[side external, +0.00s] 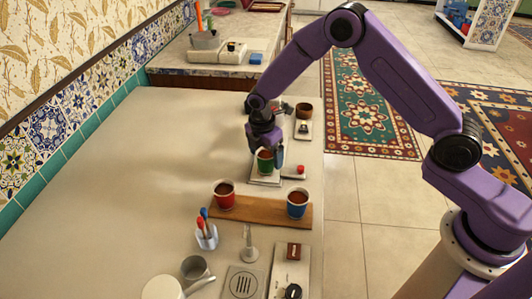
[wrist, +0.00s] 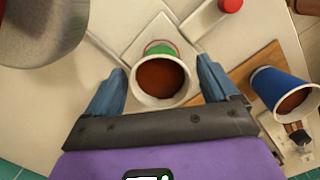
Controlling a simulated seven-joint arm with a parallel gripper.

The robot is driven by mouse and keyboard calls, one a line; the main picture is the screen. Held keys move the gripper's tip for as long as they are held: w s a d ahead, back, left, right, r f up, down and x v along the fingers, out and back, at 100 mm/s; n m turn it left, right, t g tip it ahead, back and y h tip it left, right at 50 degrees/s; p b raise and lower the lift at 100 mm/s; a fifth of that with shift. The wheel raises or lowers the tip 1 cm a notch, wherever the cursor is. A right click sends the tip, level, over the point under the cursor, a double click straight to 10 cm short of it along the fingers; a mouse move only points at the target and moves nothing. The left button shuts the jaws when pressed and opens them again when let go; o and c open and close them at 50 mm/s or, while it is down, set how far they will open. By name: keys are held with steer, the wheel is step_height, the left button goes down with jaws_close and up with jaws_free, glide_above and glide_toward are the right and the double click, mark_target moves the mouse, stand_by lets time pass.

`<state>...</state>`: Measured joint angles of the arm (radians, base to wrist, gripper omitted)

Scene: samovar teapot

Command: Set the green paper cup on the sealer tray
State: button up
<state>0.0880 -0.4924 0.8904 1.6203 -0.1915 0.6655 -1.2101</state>
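The green paper cup (side external: 264,162) holds a dark red-brown drink and stands upright on the pale sealer tray (side external: 262,181), beside a red knob (side external: 300,169). In the wrist view the cup (wrist: 160,78) sits between my fingers, with the tray (wrist: 148,22) under and behind its base. My gripper (side external: 265,150) is low over the cup. In the wrist view my gripper (wrist: 161,88) has its fingers apart, one on each side of the cup, with a narrow gap showing beside the rim. The lower finger contact area is partly hidden.
A wooden board (side external: 258,211) in front holds a red cup (side external: 223,193) and a blue cup (side external: 297,203). A pen holder (side external: 206,238), a metal pot (side external: 195,268) and a small device (side external: 291,272) stand nearer the camera. The counter's left side is clear.

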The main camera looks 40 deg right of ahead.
step_height(320, 180, up, 11)
steer(key=a, duration=0.1)
steer(key=s+a+r+m, duration=0.1)
steer(key=s+r+m, duration=0.1)
steer(key=s+r, duration=0.5)
steer(key=s+d+m+y, duration=0.1)
steer(key=s+d, duration=0.4)
steer(key=s, duration=0.9)
steer(key=s+d+m, duration=0.4)
steer(key=s, duration=1.1)
steer(key=shift+s+d+r+m+y, duration=0.2)
steer(key=shift+d+r+m+y, duration=0.1)
steer(key=shift+d+y, duration=0.1)
